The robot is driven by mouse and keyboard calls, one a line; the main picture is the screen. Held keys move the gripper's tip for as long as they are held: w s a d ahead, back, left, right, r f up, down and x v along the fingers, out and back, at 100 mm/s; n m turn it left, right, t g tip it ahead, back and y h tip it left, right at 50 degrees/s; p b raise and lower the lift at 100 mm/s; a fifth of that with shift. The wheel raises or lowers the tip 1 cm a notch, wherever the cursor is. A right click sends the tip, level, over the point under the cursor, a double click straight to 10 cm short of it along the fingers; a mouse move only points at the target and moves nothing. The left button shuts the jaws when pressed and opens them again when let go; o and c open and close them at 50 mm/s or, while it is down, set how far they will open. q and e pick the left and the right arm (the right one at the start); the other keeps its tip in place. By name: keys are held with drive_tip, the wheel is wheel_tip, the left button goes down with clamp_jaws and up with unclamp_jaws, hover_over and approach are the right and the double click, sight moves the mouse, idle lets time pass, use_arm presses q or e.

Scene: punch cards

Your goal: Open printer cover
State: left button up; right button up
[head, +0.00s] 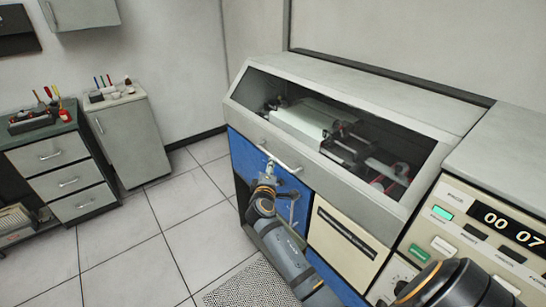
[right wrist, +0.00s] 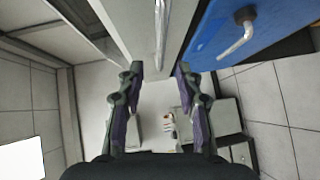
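The printer's grey sloped cover (head: 243,92) has a large window and appears closed. A light bar handle (head: 278,157) runs along its lower front edge. My right gripper (head: 269,168) is just below the handle's left part, near the blue front panel (head: 240,152). In the right wrist view its two fingers (right wrist: 159,70) are spread apart with nothing between the tips. The handle bar (right wrist: 160,28) shows ahead of the tips, in line with the gap; contact cannot be made out. My left gripper is not in view.
A blue door with a bent handle (right wrist: 238,38) lies close beside the right gripper. A control panel with a display (head: 508,222) stands at right. Cabinets (head: 68,168) with tools stand at left. The tiled floor (head: 150,240) between is clear.

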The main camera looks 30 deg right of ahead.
drive_tip(key=p+x, duration=0.1)
drive_tip(key=x, duration=0.7)
drive_tip(key=shift+w+d, duration=0.1)
drive_tip(key=shift+d, duration=0.05)
drive_tip(key=shift+f, duration=0.1)
clamp_jaws()
